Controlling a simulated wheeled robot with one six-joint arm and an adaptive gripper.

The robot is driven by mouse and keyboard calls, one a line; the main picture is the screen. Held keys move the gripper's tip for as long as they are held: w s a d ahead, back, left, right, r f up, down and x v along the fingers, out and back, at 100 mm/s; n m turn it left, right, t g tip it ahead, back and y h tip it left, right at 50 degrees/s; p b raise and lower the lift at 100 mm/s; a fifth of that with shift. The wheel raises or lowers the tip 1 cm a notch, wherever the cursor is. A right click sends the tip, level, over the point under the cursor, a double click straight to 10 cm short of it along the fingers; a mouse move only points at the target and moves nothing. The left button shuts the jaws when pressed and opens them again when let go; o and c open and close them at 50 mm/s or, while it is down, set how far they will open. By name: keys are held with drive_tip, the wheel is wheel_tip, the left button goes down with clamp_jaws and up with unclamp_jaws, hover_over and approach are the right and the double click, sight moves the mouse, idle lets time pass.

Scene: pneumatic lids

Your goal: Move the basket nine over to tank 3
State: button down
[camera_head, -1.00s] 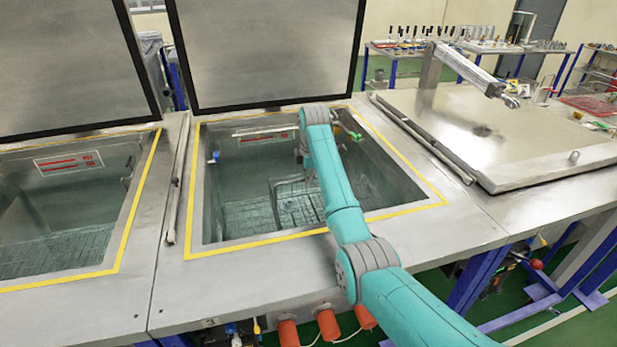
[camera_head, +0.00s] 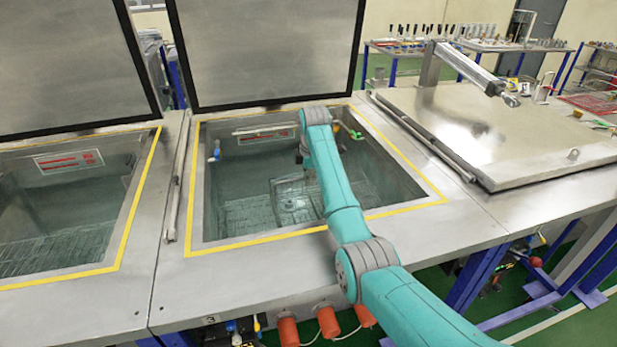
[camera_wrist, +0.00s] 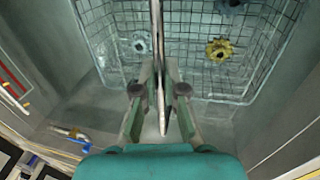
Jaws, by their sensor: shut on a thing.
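Tank 3 (camera_head: 208,318) is the middle open tank in the head view, with a yellow line around its opening and its lid raised behind. A wire basket (camera_wrist: 115,85) hangs inside it, low in the tank; in the head view the basket (camera_head: 290,198) shows faintly near the water. The basket holds a yellow ring-like part (camera_wrist: 219,50) and other small parts. Whether the basket touches the tank floor I cannot tell.
Another open tank (camera_head: 60,215) lies to the left. A closed lid (camera_head: 500,120) covers the tank to the right. The raised lid (camera_head: 265,50) stands behind tank 3. Blue and green fittings (camera_head: 355,134) sit on the tank's inner walls.

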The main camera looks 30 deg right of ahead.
drive_tip(key=shift+s+f, duration=0.2)
drive_tip(key=shift+f, duration=0.3)
drive_tip(key=c, duration=1.3)
unclamp_jaws()
drive_tip(key=shift+w, duration=0.1)
drive_tip(key=shift+o, duration=0.5)
drive_tip(key=v, duration=0.7)
drive_tip(key=shift+r, duration=0.35)
